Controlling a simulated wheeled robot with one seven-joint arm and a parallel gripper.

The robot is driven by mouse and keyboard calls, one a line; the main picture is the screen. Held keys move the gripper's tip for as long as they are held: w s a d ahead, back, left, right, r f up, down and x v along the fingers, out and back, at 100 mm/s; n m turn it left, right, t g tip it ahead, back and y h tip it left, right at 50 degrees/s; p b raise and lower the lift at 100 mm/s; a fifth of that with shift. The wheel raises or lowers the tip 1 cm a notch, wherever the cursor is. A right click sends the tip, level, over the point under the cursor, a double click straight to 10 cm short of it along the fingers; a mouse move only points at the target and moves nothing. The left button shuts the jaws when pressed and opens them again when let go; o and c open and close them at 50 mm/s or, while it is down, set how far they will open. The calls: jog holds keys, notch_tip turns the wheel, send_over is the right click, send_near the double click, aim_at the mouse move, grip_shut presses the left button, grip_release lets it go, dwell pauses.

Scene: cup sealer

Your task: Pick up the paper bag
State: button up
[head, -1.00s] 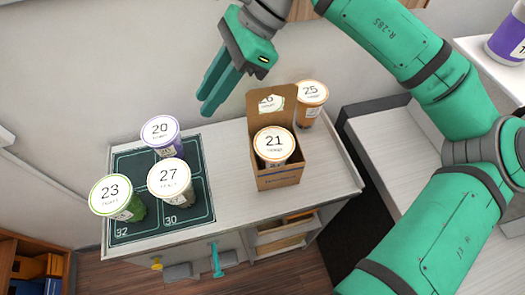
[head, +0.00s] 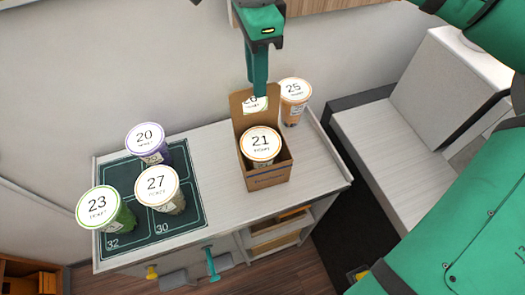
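The brown paper bag (head: 268,181) stands upright and open on the counter, with a tall back panel (head: 243,103). A cup labelled 21 (head: 260,145) sits in its front part. Behind that cup, a pale label reading 26 shows at a cutout in the back panel. My gripper (head: 259,90) points down above the top of the back panel. Its fingers line up one behind the other from this view, so the gap between them is hidden. I cannot tell whether it touches the panel.
A cup labelled 25 (head: 294,98) stands close behind the bag on the right. Cups 20 (head: 147,143), 27 (head: 160,188) and 23 (head: 104,207) stand on a dark mat (head: 192,216) at the left. Bare counter (head: 212,150) lies between mat and bag. A wall runs behind.

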notch_tip(320, 180, down, 10)
jog(key=shift+a+r, duration=0.1)
jog(key=shift+a, duration=0.05)
dwell(0.4)
jog(key=shift+c, duration=0.6)
jog(key=shift+w, duration=0.1)
grip_shut()
